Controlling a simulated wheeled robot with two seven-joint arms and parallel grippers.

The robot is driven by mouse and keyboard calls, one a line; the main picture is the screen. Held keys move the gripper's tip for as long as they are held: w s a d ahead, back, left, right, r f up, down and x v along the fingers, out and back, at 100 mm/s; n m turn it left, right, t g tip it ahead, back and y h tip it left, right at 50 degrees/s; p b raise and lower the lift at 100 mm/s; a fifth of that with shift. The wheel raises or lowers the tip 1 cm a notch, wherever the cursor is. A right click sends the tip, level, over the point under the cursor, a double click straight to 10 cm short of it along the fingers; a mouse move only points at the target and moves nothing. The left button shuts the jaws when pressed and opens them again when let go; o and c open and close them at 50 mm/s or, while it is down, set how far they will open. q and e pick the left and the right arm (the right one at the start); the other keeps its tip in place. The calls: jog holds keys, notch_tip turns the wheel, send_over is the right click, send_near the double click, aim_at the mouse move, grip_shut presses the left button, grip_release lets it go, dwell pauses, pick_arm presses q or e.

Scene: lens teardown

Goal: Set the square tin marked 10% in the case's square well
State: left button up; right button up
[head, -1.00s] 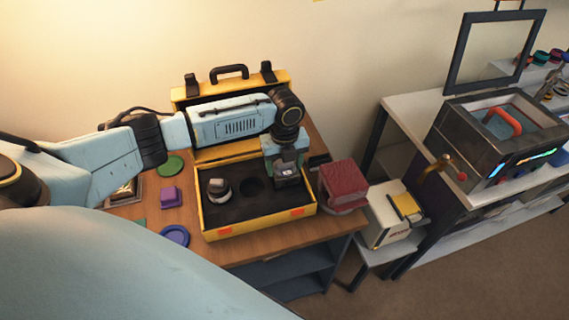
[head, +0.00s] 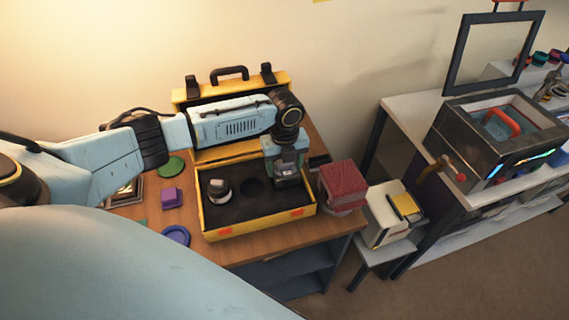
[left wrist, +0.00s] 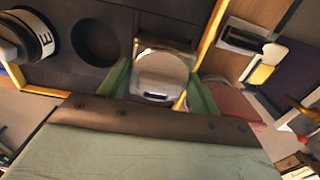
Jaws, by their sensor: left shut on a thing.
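The yellow case (head: 258,228) stands open on the wooden table, with a black foam insert. My left gripper (head: 286,172) points down over the right part of the insert. It is shut on a small grey tin (left wrist: 160,76) with a round pale top, held between its green fingers in the left wrist view. The tin is at the square well; its edge shows dark behind the tin, but I cannot tell how deep it sits. No 10% marking is readable. My right gripper is not in view.
A black-and-white lens part (head: 219,188) sits in the insert's left, beside an empty round well (head: 251,186). A red box (head: 343,184) stands just right of the case. Purple block (head: 172,197), green disc (head: 171,166) and blue ring (head: 176,236) lie left of it.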

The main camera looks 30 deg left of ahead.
pick_arm(q)
jog(key=shift+f+b, duration=0.75)
jog(key=shift+f, duration=0.8)
jog(key=o, duration=1.1)
jog(key=shift+s, duration=0.1)
jog(key=shift+d+r, duration=0.1)
jog(key=shift+c, duration=0.4)
